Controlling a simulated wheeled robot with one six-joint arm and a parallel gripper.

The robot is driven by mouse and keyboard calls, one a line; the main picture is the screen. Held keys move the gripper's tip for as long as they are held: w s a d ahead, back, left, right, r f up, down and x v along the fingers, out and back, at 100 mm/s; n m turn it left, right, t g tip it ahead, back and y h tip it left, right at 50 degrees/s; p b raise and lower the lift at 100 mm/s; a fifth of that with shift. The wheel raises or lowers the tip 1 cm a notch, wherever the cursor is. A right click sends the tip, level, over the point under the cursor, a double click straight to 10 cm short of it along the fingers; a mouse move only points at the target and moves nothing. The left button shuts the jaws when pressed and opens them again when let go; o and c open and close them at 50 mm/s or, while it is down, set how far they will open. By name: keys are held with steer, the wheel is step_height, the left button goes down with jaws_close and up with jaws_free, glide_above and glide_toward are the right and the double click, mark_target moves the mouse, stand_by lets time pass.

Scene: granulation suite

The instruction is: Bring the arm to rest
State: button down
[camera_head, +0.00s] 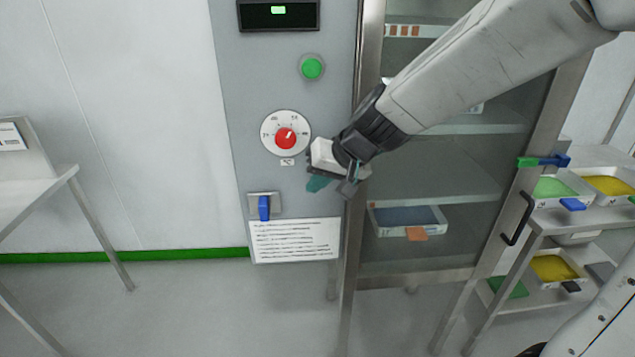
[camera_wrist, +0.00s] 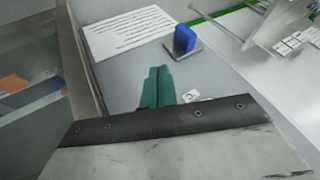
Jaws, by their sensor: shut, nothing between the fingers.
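My gripper (camera_head: 318,184) is at the end of my arm, which reaches in from the upper right in the head view. Its teal fingers (camera_wrist: 158,88) are together with nothing between them in the wrist view. It hangs in front of the grey control panel (camera_head: 235,100), below and right of the red dial (camera_head: 285,138) and right of the blue switch (camera_head: 264,207). The switch also shows in the wrist view (camera_wrist: 185,40), beyond the fingertips. I cannot tell whether the fingers touch the panel.
A glass-door cabinet (camera_head: 420,262) with a black handle (camera_head: 518,218) stands right of the panel, behind my arm. Inside is a tray (camera_head: 440,220). A rack (camera_head: 545,222) with trays of yellow and green material is further right. A white table (camera_head: 40,205) stands left; the floor between is clear.

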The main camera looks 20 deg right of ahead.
stand_by(0.3)
steer(key=s+d+r+g+h, duration=0.1)
steer(key=s+d, duration=0.3)
steer(key=s, duration=0.5)
steer(key=s+d+r+g+h, duration=0.1)
steer(key=s+d, duration=0.3)
steer(key=s, duration=0.5)
steer(key=s+d+r+g+h, duration=0.2)
steer(key=s+d+r, duration=0.1)
steer(key=s, duration=0.5)
steer(key=shift+s+d+n+h, duration=0.4)
steer(key=shift+d, duration=0.25)
steer(key=shift+r, duration=0.1)
